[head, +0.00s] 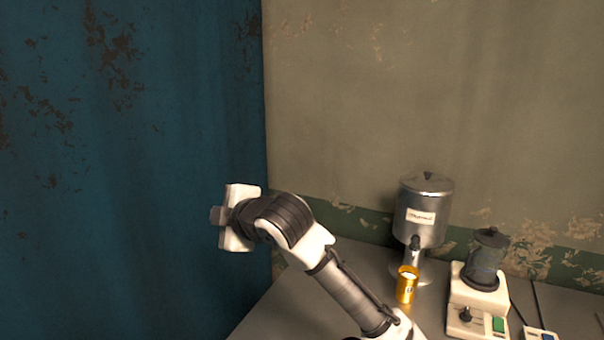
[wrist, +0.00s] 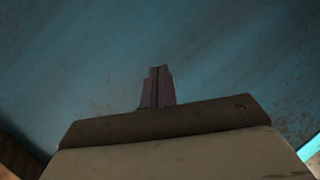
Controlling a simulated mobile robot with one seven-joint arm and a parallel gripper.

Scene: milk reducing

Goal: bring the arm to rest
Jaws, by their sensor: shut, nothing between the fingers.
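My gripper (head: 217,215) is at the end of my raised arm, left of the picture's middle in the head view. It points left toward the blue wall and is apart from the counter and everything on it. In the wrist view my gripper (wrist: 157,72) shows with its fingers together and nothing between them. Only blue wall lies beyond the fingertips there.
A grey counter (head: 283,305) runs along the green and beige wall. On it stand a metal dispenser (head: 421,213), a gold can (head: 406,286) below its spout, and a white machine with a dark jar (head: 485,262). A blue wall (head: 130,170) fills the left.

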